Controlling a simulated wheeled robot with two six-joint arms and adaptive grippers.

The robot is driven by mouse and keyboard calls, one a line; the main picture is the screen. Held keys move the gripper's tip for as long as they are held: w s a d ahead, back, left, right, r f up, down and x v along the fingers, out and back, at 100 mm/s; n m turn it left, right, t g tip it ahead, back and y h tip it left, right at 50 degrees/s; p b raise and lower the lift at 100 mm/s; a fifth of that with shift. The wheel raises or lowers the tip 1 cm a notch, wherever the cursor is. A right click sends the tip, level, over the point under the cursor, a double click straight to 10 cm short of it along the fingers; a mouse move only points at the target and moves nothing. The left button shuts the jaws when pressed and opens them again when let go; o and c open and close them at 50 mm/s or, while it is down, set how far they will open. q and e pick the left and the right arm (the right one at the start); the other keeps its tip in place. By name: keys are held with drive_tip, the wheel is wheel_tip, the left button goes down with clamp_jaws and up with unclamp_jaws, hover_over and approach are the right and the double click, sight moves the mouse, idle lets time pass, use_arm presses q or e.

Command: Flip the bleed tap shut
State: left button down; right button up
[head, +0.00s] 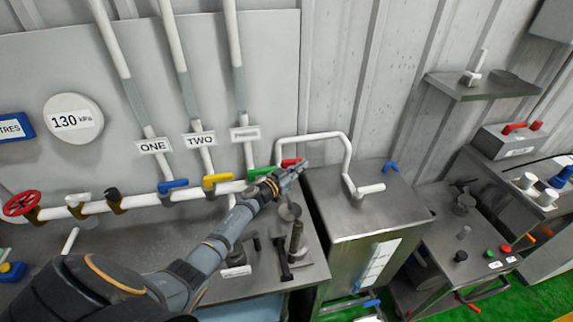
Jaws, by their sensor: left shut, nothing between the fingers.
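A white pipe runs along the wall at the left with coloured tap handles on it: a blue handle (172,186), a yellow handle (217,180), a green handle (259,173) and a red handle (291,162). No readable label marks one as the bleed tap. My left gripper (299,168) is shut and empty at the right end of this row. It is right beside the red handle and partly covers the pipe there; I cannot tell whether it touches. My right gripper is not in view.
A steel tank (370,225) with a bent white pipe (345,150) stands right of the gripper. Dark tools stand on the bench below the arm. A wall shelf (485,86) is at the upper right.

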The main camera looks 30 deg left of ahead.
use_arm(q)
wheel_tip(320, 180, up, 9)
idle(0.3)
drive_tip(key=shift+a, duration=0.1)
idle(0.4)
